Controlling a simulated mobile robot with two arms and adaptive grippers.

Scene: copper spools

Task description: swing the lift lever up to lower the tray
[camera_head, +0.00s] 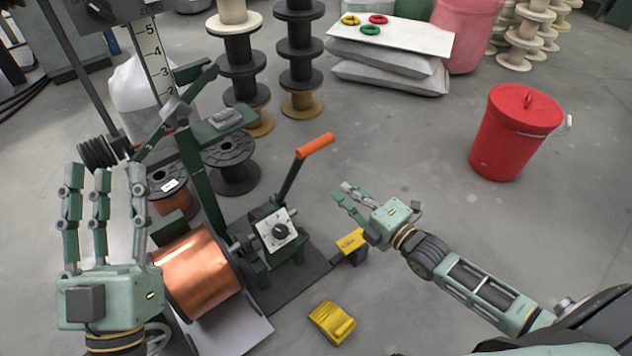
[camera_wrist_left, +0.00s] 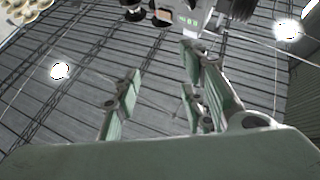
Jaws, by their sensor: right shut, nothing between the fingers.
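The lift lever, a green arm with an orange grip (camera_head: 315,146), leans up and right from the green winding machine (camera_head: 262,245). A copper-wound spool (camera_head: 199,275) sits at the machine's left, and a light grey plate (camera_head: 235,333), perhaps the tray, shows below it, partly hidden. My left gripper (camera_head: 103,178) is left of the spool, fingers pointing up and apart, open and empty. The left wrist view shows its spread fingers (camera_wrist_left: 165,80) with nothing between them. My right gripper (camera_head: 348,196) is shut and empty, right of and below the orange grip, not touching it.
A yellow block (camera_head: 332,322) lies on the floor in front of the machine. A yellow pedal-like part (camera_head: 350,243) is close under my right gripper. A red bucket (camera_head: 515,130) stands at the right. Spool stacks (camera_head: 300,50) stand behind. Floor right of the lever is clear.

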